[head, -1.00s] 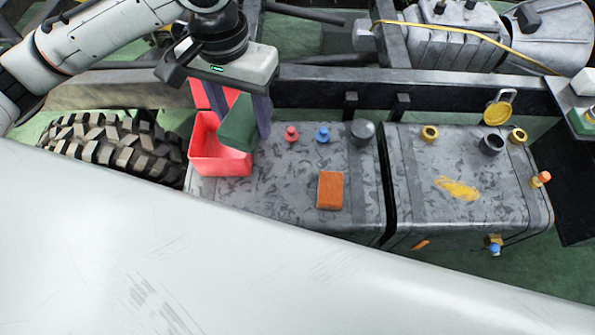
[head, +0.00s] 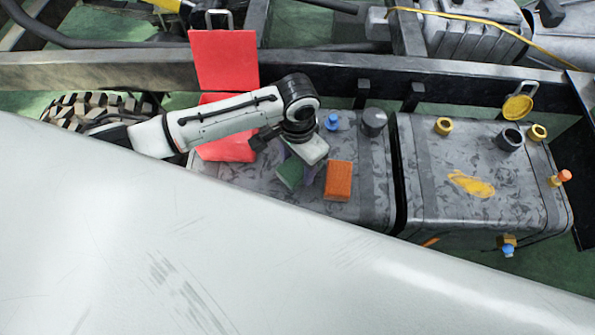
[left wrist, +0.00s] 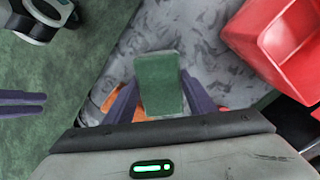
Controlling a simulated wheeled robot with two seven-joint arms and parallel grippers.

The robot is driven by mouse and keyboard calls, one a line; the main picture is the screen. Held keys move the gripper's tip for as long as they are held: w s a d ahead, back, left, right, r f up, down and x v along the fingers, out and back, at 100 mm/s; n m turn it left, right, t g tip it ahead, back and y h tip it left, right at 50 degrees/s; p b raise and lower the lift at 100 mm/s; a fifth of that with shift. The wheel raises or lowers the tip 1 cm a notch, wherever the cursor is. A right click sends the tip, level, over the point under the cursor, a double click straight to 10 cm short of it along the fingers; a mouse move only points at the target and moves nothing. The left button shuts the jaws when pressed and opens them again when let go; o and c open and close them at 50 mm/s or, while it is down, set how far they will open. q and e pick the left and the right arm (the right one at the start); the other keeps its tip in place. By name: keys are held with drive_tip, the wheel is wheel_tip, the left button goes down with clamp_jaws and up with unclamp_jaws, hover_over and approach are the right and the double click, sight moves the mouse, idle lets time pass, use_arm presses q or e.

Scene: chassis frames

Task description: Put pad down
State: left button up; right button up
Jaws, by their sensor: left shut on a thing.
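The green pad (head: 289,174) is held between the purple fingers of my left gripper (head: 297,165), low over the left grey tank (head: 240,182). In the left wrist view the pad (left wrist: 158,88) stands between the two fingers. I cannot tell whether its lower edge touches the tank top. An orange block (head: 339,181) lies on the tank just right of the gripper. Purple fingers, likely of my right gripper (left wrist: 20,103), show at the left edge of the left wrist view; their opening is unclear.
A red open bin (head: 228,150) with a raised red panel (head: 224,60) stands left, partly behind my arm. A blue knob (head: 332,121) and dark cap (head: 374,122) rise behind the block. The right tank (head: 440,190) carries several fittings. A pale body panel (head: 200,250) fills the foreground.

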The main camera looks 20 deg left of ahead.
sight(298, 172)
use_arm(q)
wheel_tip(298, 172, down, 4)
drive_tip(key=shift+r, duration=0.25)
drive_tip(key=shift+f, duration=0.1)
drive_tip(key=o, duration=0.9)
drive_tip(key=shift+o, duration=0.2)
wheel_tip(298, 172, up, 12)
drive_tip(key=shift+r+p, duration=0.15)
drive_tip(key=shift+p, duration=0.45)
drive_tip(key=shift+s, duration=0.1)
